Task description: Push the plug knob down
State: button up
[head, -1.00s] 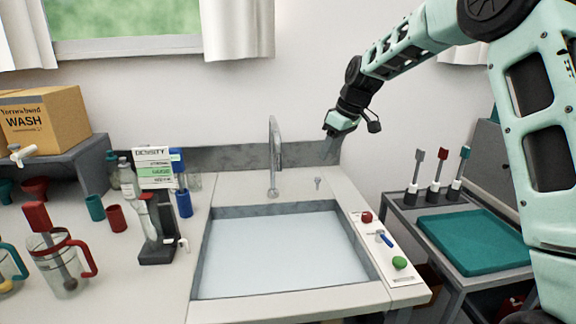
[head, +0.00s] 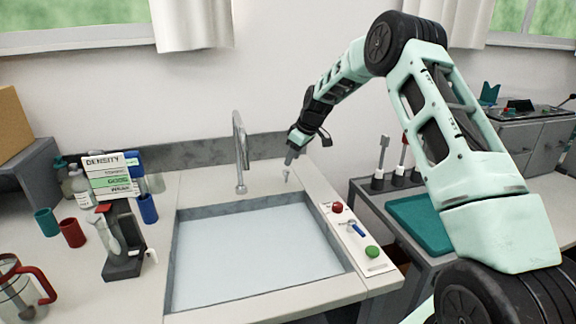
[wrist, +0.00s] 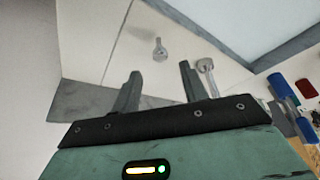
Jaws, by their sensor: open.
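The plug knob (head: 286,174) is a small metal knob standing on the counter behind the sink, right of the faucet. It also shows in the wrist view (wrist: 160,50), just beyond the gap between the fingertips. My gripper (head: 289,158) points down close above the knob in the head view. In the wrist view its two fingers (wrist: 159,68) are apart with nothing between them. I cannot tell whether a fingertip touches the knob. The sink (head: 190,212) is filled with pale liquid.
The tall faucet (head: 240,150) stands left of the knob and appears near the right finger in the wrist view (wrist: 206,66). A panel with red, blue and green controls (head: 358,238) lies right of the sink. A teal tray (head: 412,225) sits further right.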

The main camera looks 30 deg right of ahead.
aim_at(287, 171)
jog(key=shift+p+x, duration=0.4)
jog(key=shift+x, duration=2.4)
jog(key=shift+r, duration=0.1)
